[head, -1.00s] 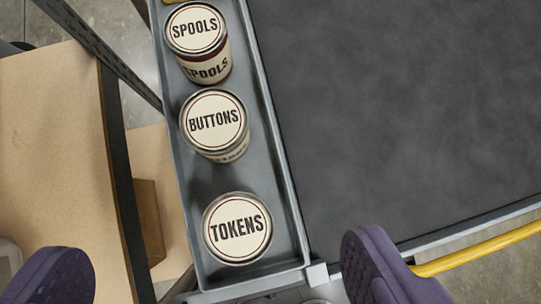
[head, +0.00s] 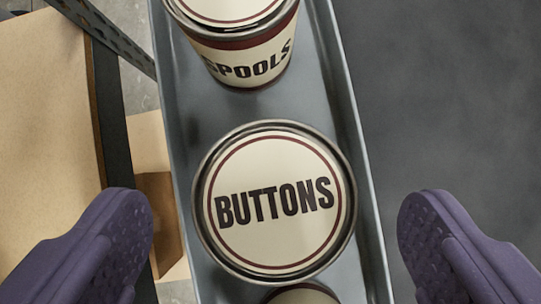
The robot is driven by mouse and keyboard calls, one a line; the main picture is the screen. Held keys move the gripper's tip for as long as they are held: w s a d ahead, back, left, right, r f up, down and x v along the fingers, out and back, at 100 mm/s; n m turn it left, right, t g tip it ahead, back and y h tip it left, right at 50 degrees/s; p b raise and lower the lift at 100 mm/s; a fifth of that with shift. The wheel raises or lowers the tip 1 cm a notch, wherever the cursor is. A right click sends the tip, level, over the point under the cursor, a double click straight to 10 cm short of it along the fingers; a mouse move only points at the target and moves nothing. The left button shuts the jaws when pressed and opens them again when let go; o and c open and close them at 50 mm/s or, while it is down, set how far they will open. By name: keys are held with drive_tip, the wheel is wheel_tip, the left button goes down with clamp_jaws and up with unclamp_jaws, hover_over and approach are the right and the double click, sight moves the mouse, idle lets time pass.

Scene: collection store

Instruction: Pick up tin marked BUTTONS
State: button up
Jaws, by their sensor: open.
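The tin marked BUTTONS (head: 274,240) stands upright in a narrow grey tray (head: 183,120), its cream lid with a dark red ring facing me. My gripper (head: 275,225) is open, with one purple finger on each side of the tin. Both fingers are apart from the tin, with clear gaps left and right. Nothing is held. The lower sides of the tin are hidden beneath its lid.
The tin marked SPOOLS (head: 240,50) stands behind the BUTTONS tin, with a gap between them. Part of another tin (head: 302,295) shows at the bottom edge. A dark mat (head: 450,90) lies right of the tray; a wooden surface (head: 45,120) and metal upright are at the left.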

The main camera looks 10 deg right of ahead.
sight(275, 207)
drive_tip(key=b+x, duration=0.2)
drive_tip(key=x, duration=0.3)
drive_tip(key=shift+f+b, duration=0.4)
drive_tip(key=shift+r, duration=0.1)
drive_tip(key=c, duration=1.3)
